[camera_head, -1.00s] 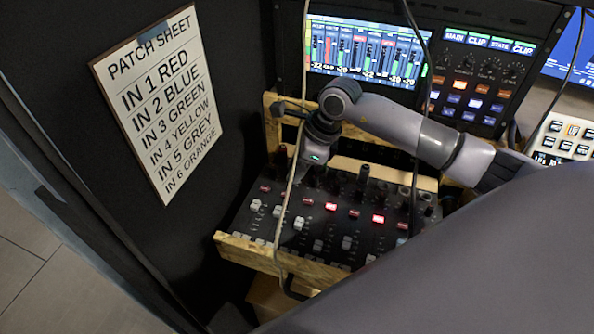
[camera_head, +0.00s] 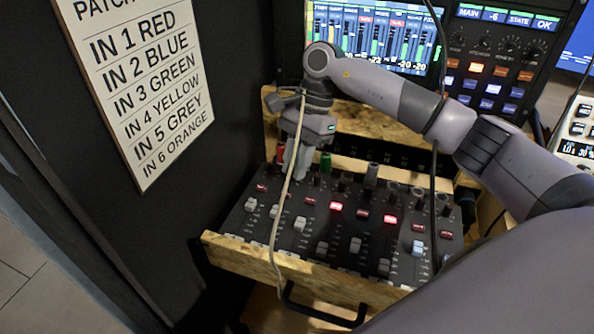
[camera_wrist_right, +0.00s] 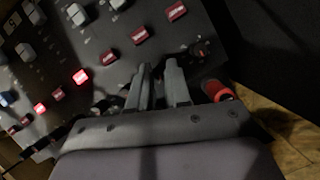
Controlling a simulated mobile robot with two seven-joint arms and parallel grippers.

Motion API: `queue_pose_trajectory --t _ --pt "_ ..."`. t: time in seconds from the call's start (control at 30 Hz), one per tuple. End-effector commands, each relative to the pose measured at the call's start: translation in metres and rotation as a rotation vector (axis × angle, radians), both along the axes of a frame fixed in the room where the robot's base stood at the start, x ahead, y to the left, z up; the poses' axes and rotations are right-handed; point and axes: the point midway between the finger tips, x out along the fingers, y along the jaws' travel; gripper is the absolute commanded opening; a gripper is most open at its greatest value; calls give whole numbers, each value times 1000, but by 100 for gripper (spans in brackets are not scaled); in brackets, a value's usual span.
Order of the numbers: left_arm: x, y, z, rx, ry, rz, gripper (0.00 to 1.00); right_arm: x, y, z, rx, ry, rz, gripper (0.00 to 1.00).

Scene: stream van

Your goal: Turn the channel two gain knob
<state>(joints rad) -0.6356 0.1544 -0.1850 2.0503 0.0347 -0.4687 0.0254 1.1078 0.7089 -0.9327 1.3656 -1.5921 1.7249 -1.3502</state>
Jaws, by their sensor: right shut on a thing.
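The mixer (camera_head: 300,228) is a dark sloped panel with columns of knobs, lit and unlit red buttons, and faders. My right gripper (camera_head: 299,174) points down at the back row of its knobs, in the second column from the left. In the right wrist view, the gripper's (camera_wrist_right: 160,72) two grey fingers are close together against the panel. They are shut on a small knob, taken to be the channel two gain knob, which the fingers hide. Its turn angle cannot be seen. My left gripper is not in view.
A red plug (camera_head: 280,153) stands left of my gripper and a green plug (camera_head: 325,162) right of it. A pale cable (camera_head: 285,190) hangs in front. The wooden tray edge (camera_head: 300,275) borders the mixer. The small display (camera_head: 507,18) reads MAIN -6, STATE OK.

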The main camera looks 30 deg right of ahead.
Motion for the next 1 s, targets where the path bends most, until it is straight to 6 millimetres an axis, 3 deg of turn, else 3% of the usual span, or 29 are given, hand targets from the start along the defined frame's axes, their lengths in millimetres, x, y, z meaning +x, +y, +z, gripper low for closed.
queue_pose_trajectory --t 0.2,0.5,1.0 --pt "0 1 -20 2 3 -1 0 2 2 -1 1 -3 204 0" --pt "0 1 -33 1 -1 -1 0 3 3 0 1 -4 450 0" --pt "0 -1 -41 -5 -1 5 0 4 3 1 0 -2 640 0"
